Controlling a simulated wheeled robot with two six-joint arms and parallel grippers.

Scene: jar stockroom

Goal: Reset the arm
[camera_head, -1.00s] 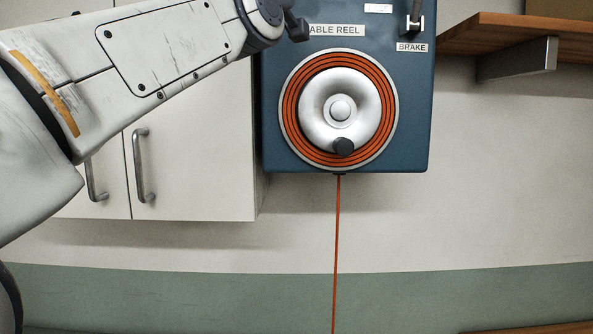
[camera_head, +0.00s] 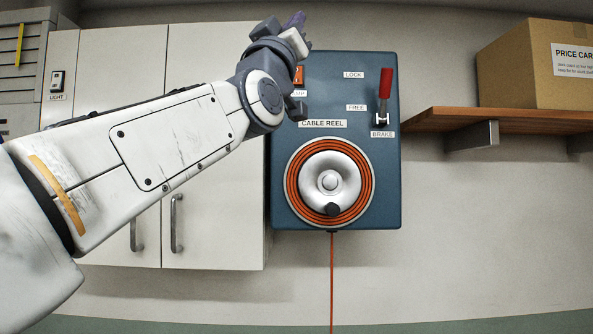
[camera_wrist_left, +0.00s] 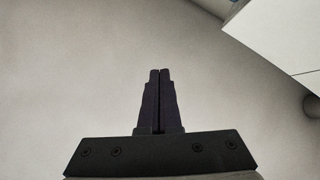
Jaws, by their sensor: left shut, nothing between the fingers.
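My left arm reaches in from the left in the head view, in front of the white cabinet, and bends up at the wrist. My left gripper (camera_head: 297,19) is at its end, above the top edge of the blue cable reel box (camera_head: 388,192). In the left wrist view the two dark fingers of the gripper (camera_wrist_left: 159,72) are together, with nothing between them, against a plain pale surface. My right gripper is in neither view.
The box has a red-handled lever (camera_head: 385,84), a round reel (camera_head: 330,182) and an orange cable (camera_head: 332,285) hanging below. A white wall cabinet (camera_head: 215,225) stands behind my arm. A wooden shelf (camera_head: 450,121) with a cardboard box (camera_head: 520,65) is right. A light switch (camera_head: 57,81) is far left.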

